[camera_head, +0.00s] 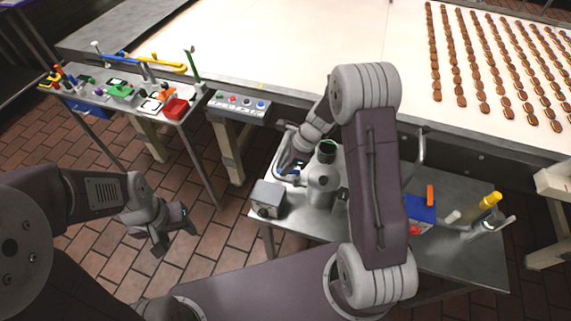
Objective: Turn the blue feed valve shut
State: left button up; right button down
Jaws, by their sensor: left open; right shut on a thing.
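A small patch of blue, which looks like the blue feed valve (294,172), shows under my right gripper on the metal side table. Most of it is hidden by the gripper and wrist, so I cannot tell how far it is turned. My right gripper (288,166) is down at this spot and shut on it. My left gripper (166,240) is open and empty, hanging over the tiled floor left of the side table.
A grey box with a knob (268,198) and a green-topped vessel (326,151) stand beside my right gripper. The side table (455,262) also holds a blue box (420,211) and a yellow-topped item (490,200). Behind are a tool table (196,108), button panel (240,104) and conveyor with cookies (375,60).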

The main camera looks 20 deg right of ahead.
jog(key=shift+s+d+r+n+g+h+p, duration=0.2)
jog(key=shift+s+n+g+p, duration=0.55)
jog(key=shift+n, duration=1.7)
jog(key=shift+s+d+f+n+g+h+p, duration=0.1)
jog(key=shift+s+d+n+g+h+p, duration=0.45)
jog(key=shift+n, duration=1.95)
jog(key=shift+s+r+n+g+h+p, duration=0.1)
jog(key=shift+s+n+g+p, duration=0.85)
jog(key=shift+n, duration=1.5)
jog(key=shift+w, duration=0.2)
jog(key=c, duration=1.4)
grip_release()
jog(key=shift+s+f, duration=0.1)
jog(key=shift+f, duration=0.05)
jog(key=shift+o, duration=0.2)
